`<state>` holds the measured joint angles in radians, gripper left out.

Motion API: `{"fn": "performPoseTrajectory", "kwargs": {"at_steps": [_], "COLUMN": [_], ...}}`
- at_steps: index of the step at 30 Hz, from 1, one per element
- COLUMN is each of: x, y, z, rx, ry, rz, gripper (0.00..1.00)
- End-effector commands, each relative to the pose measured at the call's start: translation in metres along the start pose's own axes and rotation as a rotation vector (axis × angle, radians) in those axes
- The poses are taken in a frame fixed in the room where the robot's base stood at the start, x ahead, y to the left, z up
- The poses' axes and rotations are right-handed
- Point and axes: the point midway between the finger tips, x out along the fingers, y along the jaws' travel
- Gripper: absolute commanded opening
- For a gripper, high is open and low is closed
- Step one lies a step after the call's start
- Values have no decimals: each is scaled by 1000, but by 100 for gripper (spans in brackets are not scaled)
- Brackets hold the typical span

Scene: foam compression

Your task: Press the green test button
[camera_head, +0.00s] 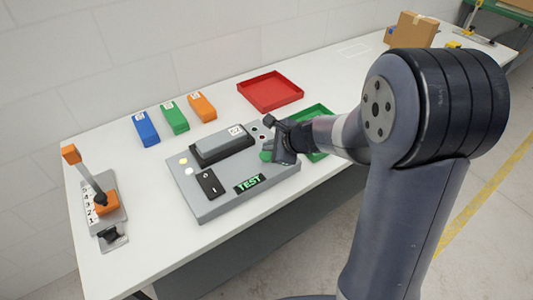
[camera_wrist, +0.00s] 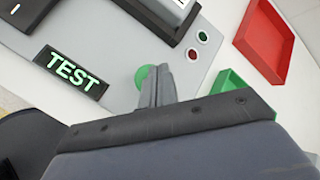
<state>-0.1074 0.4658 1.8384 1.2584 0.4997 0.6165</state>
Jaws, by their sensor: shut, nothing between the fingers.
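The green test button (camera_head: 265,156) is on the right part of the grey test device (camera_head: 210,208), to the right of the lit TEST sign (camera_head: 249,184). In the wrist view the round green button (camera_wrist: 143,76) shows partly behind my gripper's fingers. My gripper (camera_head: 287,160) is shut and empty, with its fingertips over or right beside the button. In the wrist view its closed fingers (camera_wrist: 158,72) overlap the button's right side. I cannot tell whether the fingertips touch it.
A black rocker switch (camera_head: 210,183) and a grey block (camera_head: 222,142) are on the device. Blue (camera_head: 146,128), green (camera_head: 174,117) and orange (camera_head: 202,106) blocks stand behind. A red tray (camera_head: 270,92) and green tray (camera_head: 318,113) lie rightward. A lever fixture (camera_head: 97,195) stands left.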

Motion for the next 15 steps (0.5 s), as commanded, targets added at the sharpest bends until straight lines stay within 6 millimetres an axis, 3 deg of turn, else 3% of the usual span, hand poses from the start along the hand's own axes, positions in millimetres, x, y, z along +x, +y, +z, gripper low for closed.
{"fn": "performPoseTrajectory", "kwargs": {"at_steps": [15], "x": [-33], "y": [-24], "z": [24], "rx": [-1], "ry": [-1], "rz": [-1], "gripper": [0]}}
